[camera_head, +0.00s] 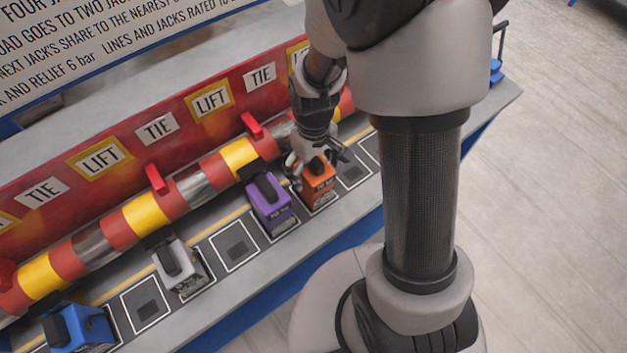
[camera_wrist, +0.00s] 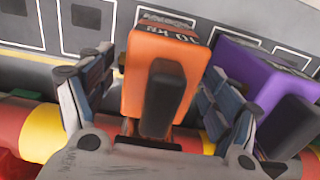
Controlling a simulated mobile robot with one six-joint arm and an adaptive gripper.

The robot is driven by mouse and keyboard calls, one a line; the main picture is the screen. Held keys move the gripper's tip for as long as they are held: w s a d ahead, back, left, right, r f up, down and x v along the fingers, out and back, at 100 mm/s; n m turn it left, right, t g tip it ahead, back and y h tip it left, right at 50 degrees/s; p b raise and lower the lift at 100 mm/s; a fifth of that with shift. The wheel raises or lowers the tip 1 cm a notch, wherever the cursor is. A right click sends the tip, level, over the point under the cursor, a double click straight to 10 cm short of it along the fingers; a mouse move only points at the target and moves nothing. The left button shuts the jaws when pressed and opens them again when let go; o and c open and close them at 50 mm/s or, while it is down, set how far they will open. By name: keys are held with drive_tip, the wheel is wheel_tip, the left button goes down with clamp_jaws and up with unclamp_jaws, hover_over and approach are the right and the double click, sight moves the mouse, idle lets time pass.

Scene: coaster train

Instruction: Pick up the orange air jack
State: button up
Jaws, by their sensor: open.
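The orange air jack (camera_head: 319,184) is a boxy orange block with a black part on top, standing in a marked square on the grey bench. In the wrist view the orange air jack (camera_wrist: 158,62) sits between the two fingers of my gripper (camera_wrist: 150,105). The fingers are open, one on each side of it, with a gap visible on the left. In the head view my gripper (camera_head: 318,160) is right at the top of the jack and partly hides it.
A purple jack (camera_head: 268,207) stands close beside the orange one, near one finger. A white jack (camera_head: 182,266) and a blue jack (camera_head: 80,328) stand farther left. A red and yellow pipe (camera_head: 145,211) runs behind the row. Empty marked squares (camera_head: 236,248) lie between.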

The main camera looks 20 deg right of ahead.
drive_tip(key=shift+f, duration=0.15)
drive_tip(key=shift+c, duration=0.2)
clamp_jaws()
idle(0.8)
